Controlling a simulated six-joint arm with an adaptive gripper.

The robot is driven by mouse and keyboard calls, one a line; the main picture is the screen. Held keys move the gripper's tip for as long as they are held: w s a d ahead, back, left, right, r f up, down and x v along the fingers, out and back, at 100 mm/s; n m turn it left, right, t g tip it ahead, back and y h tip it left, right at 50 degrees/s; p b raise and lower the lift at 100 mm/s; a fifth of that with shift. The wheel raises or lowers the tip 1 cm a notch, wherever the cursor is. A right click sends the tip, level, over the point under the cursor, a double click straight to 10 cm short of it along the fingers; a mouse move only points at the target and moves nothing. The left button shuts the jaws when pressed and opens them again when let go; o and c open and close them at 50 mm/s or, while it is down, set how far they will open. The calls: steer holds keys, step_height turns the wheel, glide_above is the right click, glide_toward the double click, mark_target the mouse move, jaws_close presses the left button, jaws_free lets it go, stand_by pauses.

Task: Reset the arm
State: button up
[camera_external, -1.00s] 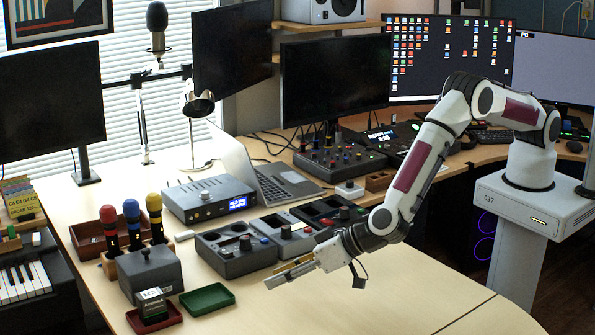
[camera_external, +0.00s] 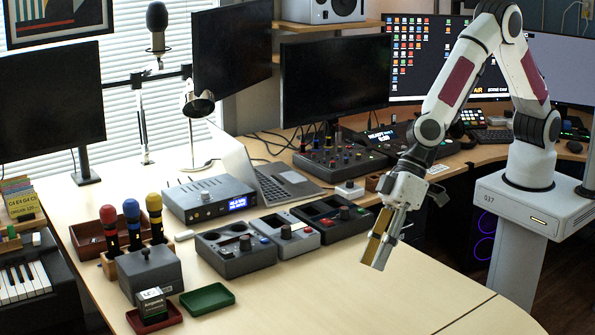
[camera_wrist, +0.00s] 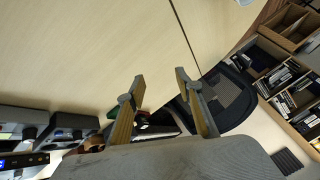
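My gripper (camera_external: 383,250) hangs above the right part of the desk in the external view, with the fingers pointing down. My arm is bent upward at the elbow and folded back toward its base. In the wrist view my gripper (camera_wrist: 158,88) has its two fingers spread apart, with only bare desk surface between the tips. It holds nothing. The wooden desk (camera_external: 330,290) lies below it.
Control boxes (camera_external: 235,250) and an audio unit (camera_external: 208,198) stand left of my gripper. Red (camera_external: 155,318) and green (camera_external: 207,299) trays sit at the front left. Monitors (camera_external: 335,78) stand behind. The desk's front middle is clear.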

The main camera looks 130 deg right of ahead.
steer(key=s+d+r+n, duration=0.1)
steer(key=s+r, duration=0.5)
steer(key=s, duration=0.9)
steer(key=s+d+r+n+g+h, duration=0.1)
steer(key=s+r, duration=0.6)
steer(key=s, duration=0.7)
steer(key=s+d+r+n, duration=0.3)
steer(key=s+r, duration=0.4)
steer(key=s, duration=0.8)
steer(key=shift+s+d, duration=0.15)
steer(key=shift+s, duration=0.2)
